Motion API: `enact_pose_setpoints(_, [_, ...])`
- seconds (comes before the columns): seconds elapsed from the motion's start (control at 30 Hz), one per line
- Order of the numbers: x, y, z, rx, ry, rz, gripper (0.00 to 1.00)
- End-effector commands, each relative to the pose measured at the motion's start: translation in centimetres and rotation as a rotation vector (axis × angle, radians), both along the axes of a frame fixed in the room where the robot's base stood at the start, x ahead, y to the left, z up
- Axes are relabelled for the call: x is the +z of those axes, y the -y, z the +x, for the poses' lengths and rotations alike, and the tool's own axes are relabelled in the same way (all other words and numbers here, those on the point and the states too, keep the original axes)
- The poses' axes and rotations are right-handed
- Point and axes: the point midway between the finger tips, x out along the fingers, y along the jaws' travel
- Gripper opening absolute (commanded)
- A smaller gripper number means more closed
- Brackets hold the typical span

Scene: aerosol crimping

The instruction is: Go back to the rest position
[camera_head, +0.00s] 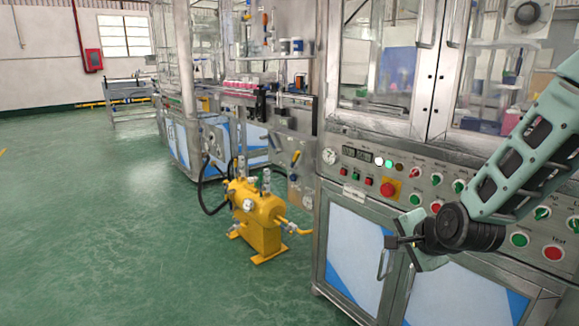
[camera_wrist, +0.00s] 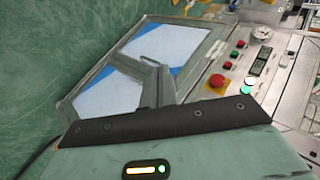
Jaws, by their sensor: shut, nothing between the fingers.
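My gripper (camera_head: 392,242) hangs in front of the machine's lower cabinet, just below the control panel, at the end of my pale green arm. It is shut and holds nothing. In the wrist view its dark fingers (camera_wrist: 152,85) show close together above the black edge of my wrist, with the cabinet doors behind them. The control panel (camera_head: 345,178) carries a red emergency button (camera_head: 390,188) on a yellow plate, which also shows in the wrist view (camera_wrist: 217,80). I cannot tell whether the fingers touch anything; they look apart from the panel.
The steel machine with glazed upper doors (camera_head: 433,75) fills the right side. Its lower doors (camera_head: 352,250) are shut. A yellow pump unit (camera_head: 258,215) with a black hose stands on the floor left of it. Another machine stands behind. The green floor (camera_head: 100,230) at left is clear.

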Motion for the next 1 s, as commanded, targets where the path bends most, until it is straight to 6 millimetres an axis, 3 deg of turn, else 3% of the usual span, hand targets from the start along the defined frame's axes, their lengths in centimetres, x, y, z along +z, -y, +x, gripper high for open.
enact_pose_setpoints(0.03, [0.7, -3.1, -2.3, 0.157, -0.04, -0.083, 0.0])
enact_pose_setpoints(0.1, [1.1, -6.5, -6.2, 0.388, -0.104, -0.209, 0.0])
enact_pose_setpoints(0.23, [1.9, -10.5, -14.0, 0.812, -0.2, -0.423, 0.0])
enact_pose_setpoints(0.4, [3.0, -12.0, -22.5, 1.259, -0.279, -0.624, 0.0])
enact_pose_setpoints(0.63, [4.6, -10.9, -31.4, 1.751, -0.348, -0.809, 0.0])
enact_pose_setpoints(1.0, [13.2, -10.9, -31.0, 1.737, -0.354, -0.8, 0.0])
